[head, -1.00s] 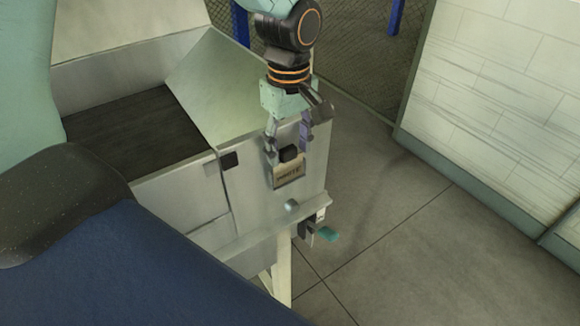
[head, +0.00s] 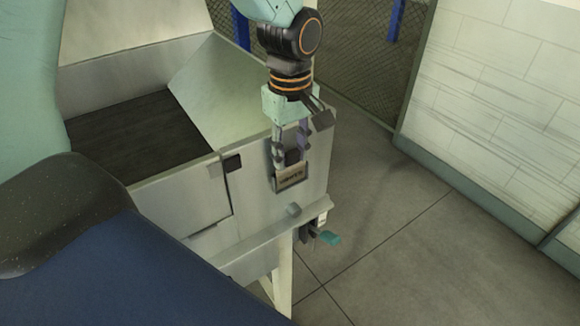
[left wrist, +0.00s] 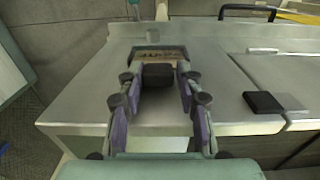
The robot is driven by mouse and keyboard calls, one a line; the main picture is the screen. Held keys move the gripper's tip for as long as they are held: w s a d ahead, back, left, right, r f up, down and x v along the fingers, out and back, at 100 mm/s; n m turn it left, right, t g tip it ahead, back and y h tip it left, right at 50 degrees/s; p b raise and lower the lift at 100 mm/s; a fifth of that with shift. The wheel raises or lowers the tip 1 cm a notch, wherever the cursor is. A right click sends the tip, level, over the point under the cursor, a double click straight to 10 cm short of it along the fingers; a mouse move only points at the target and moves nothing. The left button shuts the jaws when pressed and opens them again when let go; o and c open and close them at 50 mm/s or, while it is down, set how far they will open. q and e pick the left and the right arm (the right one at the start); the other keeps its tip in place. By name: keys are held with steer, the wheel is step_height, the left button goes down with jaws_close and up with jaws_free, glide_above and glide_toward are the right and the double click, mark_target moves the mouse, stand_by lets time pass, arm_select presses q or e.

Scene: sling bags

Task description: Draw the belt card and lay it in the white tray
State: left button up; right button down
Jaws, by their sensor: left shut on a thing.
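A tan plate with dark lettering (head: 291,177), which looks like the belt card, is at the front of the metal machine (head: 250,205); its text is too blurred to read. It also shows in the left wrist view (left wrist: 160,54). A dark block (head: 293,157) sits at its upper edge, and whether the two are joined is unclear. My left gripper (head: 290,160) points down and is shut on this dark block, one finger on each side, as the left wrist view (left wrist: 156,76) shows too. My right gripper is out of view. I cannot make out a white tray.
The machine has an open bay with a dark bed (head: 135,135) on the left. A small black block (left wrist: 262,102) sits near its edge. A round knob (head: 293,210) and a teal handle (head: 329,238) stick out below. Tiled floor (head: 400,235) lies clear to the right.

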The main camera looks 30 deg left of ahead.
arm_select(q)
steer(key=shift+s+d+f, duration=0.1)
steer(key=shift+d+f, duration=0.05)
steer(key=shift+f, duration=0.15)
jaws_close()
